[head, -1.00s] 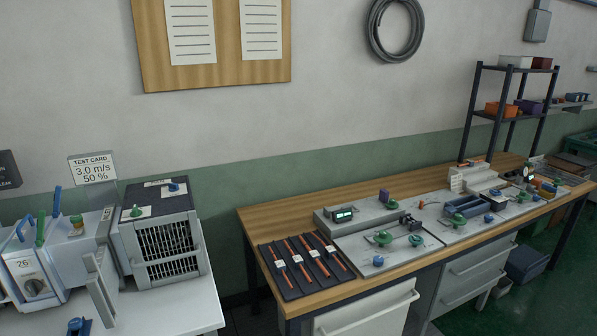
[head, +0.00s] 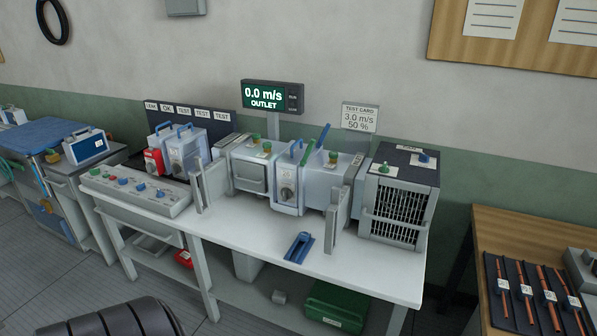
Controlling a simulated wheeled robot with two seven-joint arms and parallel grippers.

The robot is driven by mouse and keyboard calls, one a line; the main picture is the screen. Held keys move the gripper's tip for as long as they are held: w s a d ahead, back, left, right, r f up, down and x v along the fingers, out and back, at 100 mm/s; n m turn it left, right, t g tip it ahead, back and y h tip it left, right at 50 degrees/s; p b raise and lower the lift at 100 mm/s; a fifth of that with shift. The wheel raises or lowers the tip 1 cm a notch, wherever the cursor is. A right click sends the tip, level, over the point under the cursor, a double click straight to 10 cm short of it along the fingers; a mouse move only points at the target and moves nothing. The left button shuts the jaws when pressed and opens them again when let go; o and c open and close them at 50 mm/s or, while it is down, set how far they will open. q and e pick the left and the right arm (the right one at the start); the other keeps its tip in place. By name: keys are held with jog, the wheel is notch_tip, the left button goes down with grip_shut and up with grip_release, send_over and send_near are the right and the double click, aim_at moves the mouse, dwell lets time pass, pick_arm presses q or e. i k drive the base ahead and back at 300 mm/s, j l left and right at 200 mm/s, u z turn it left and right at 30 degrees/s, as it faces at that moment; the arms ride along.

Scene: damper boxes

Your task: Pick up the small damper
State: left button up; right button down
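Two pale damper-like boxes with blue handles stand close together at the back left of the white bench, a rear box (head: 159,140) and a front box (head: 187,152) with a round dial. Another pale box (head: 287,180) with a dial and blue handle sits in the duct line at mid-bench. I cannot tell which one is the small damper. A small red item (head: 153,162) is beside the back-left boxes. Neither of my grippers is in view.
Behind the boxes is a dark board (head: 215,116) with tags. A control panel (head: 135,190) lies at the bench's left front. A display (head: 272,97) reads 0.0 m/s. A grille box (head: 398,200) stands at the right. A blue clamp-like part (head: 299,247) lies at the front. Bare bench top surrounds it.

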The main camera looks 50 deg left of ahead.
aim_at(287, 165)
jog(key=j, duration=0.5)
jog(key=i+j, duration=0.1)
jog(key=j, duration=0.45)
jog(key=i+j+u, duration=0.1)
jog(key=j, duration=0.9)
jog(key=i+j, duration=0.15)
jog(key=j, duration=0.35)
jog(key=j+u, duration=0.1)
jog(key=j, duration=0.45)
jog(key=i+j, duration=0.15)
jog(key=j, duration=0.35)
jog(key=i+j+u, duration=0.1)
jog(key=j, duration=0.4)
